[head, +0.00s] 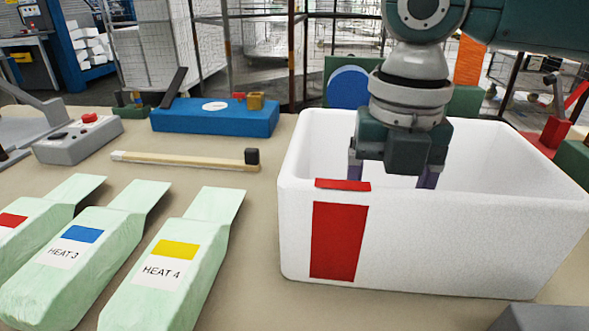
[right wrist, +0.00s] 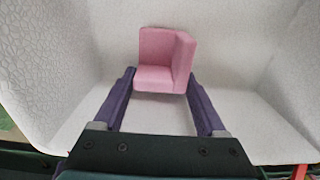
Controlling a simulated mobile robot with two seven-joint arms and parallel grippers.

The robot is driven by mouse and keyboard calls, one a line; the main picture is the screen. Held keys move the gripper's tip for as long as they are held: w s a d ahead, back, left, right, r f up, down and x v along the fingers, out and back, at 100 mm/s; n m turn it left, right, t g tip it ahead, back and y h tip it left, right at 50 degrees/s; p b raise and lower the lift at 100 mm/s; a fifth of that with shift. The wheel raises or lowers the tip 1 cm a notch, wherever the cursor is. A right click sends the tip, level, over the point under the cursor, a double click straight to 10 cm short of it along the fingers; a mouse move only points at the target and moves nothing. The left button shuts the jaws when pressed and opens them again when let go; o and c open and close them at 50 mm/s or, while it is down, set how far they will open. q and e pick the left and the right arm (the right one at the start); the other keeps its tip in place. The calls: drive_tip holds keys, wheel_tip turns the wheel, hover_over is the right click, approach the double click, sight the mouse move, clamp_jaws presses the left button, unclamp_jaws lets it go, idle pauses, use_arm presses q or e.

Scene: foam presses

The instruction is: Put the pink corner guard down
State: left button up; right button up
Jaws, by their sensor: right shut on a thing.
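The pink corner guard (right wrist: 157,75) is a small L-shaped foam block in the right wrist view, between the tips of my right gripper (right wrist: 160,88). The gripper is shut on it. In the head view my right gripper (head: 391,178) reaches down into the white foam bin (head: 450,240), and the near wall hides its fingertips and the guard. The bin's pale inner walls and floor surround the guard in the wrist view. I cannot tell whether the guard touches the bin's floor. My left gripper is not in view.
Red tape (head: 338,240) marks the bin's near wall. Left of it lie pale green foam pieces, one labelled HEAT 4 (head: 170,262), and a wooden stick with a black end (head: 190,160). A blue fixture (head: 215,118) and a grey button box (head: 78,140) stand behind.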

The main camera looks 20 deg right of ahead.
drive_tip(key=shift+f, duration=0.2)
drive_tip(key=o, duration=1.3)
drive_tip(key=shift+c, duration=0.2)
wheel_tip(320, 180, up, 12)
drive_tip(key=p, duration=0.1)
drive_tip(key=shift+r+p, duration=0.15)
drive_tip(key=shift+p, duration=0.15)
